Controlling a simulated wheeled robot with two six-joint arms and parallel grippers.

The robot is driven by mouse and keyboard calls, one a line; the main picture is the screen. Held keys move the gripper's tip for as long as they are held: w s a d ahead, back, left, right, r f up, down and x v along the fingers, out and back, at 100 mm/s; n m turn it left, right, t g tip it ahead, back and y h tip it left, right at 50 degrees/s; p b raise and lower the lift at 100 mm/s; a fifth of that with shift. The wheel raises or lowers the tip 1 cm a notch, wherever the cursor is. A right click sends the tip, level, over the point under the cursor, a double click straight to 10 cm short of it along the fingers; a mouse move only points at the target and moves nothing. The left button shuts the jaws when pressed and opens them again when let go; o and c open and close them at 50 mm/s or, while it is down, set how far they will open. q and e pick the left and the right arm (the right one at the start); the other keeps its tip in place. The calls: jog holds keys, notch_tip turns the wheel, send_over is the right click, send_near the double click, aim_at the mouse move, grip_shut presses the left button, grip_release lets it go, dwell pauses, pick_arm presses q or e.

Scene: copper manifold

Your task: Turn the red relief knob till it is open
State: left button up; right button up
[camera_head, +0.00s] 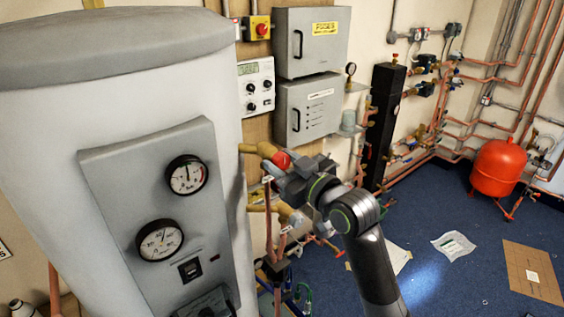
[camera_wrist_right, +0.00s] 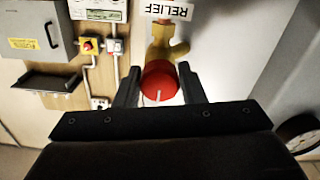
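The red relief knob (camera_head: 281,160) is on brass pipework beside the big grey tank in the head view. In the right wrist view the red knob (camera_wrist_right: 159,80) has a white line pointing down the picture. A RELIEF label (camera_wrist_right: 167,10) is above it. My right gripper (camera_head: 286,166) is at the knob. In the wrist view its two dark fingers (camera_wrist_right: 158,76) lie one on each side of the knob, very close to it. Whether they touch or grip it I cannot tell. My left gripper is not in view.
The grey tank (camera_head: 110,100) with two dials fills the left of the head view, close to the knob. Grey wall boxes (camera_head: 308,108) and a white controller (camera_head: 256,88) are behind. A red vessel (camera_head: 498,167) stands far right. Blue floor (camera_head: 430,220) is mostly open.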

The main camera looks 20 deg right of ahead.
jog(key=c, duration=0.5)
jog(key=shift+r+m+p, duration=0.1)
jog(key=shift+m+p, duration=0.6)
jog(key=shift+p, duration=0.25)
jog(key=m+p, duration=0.3)
jog(key=m, duration=0.1)
jog(key=shift+p, duration=0.4)
jog(key=shift+m+p, duration=0.3)
jog(key=shift+m, duration=3)
